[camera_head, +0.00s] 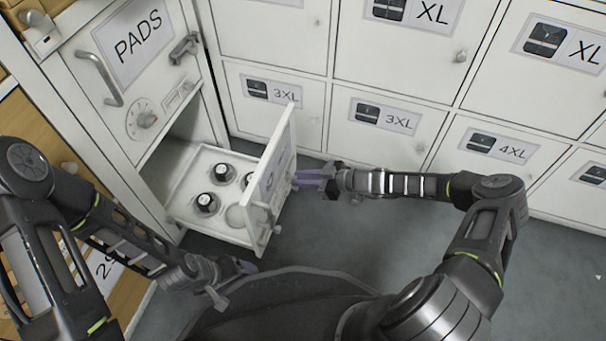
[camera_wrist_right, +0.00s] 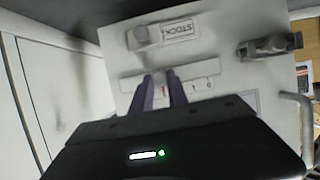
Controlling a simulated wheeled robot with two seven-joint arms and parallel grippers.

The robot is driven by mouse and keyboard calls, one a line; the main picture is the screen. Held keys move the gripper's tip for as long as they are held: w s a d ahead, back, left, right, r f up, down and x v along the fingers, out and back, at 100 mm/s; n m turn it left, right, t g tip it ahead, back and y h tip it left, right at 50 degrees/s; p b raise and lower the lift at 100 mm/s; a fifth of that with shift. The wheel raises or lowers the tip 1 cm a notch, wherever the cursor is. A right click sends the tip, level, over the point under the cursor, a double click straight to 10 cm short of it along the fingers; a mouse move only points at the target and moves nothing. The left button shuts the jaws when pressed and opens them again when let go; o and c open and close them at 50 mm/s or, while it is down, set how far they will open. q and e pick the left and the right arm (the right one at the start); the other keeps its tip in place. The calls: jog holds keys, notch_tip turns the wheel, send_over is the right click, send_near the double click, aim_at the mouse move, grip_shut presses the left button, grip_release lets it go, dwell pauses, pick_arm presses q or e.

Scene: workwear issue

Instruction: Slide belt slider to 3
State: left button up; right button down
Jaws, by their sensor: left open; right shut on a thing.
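The belt slider's pale slotted strip (camera_wrist_right: 205,72) shows in the right wrist view on a white front panel (camera_wrist_right: 225,100), with small marks beside my fingers that I cannot read surely. In the head view this panel is the front of the pulled-out drawer (camera_head: 270,175), seen edge-on. My right gripper (camera_head: 308,180) is at its outer face; in the wrist view its purple fingers (camera_wrist_right: 165,92) are shut at the strip. The slider's knob is hidden between them, and its setting cannot be read. My left gripper (camera_head: 235,280) is open and empty, low in front of the drawer.
The drawer holds several dark-topped round items (camera_head: 222,172). The PADS door (camera_head: 135,45) stands above. Grey floor (camera_head: 340,235) is open at the right.

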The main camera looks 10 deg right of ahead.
jog(key=c, duration=1.3)
grip_release()
jog(key=p+v, duration=0.3)
jog(key=v, duration=0.4)
jog(key=shift+s+d+r, duration=0.1)
jog(key=shift+s+d, duration=0.05)
jog(key=shift+d, duration=0.15)
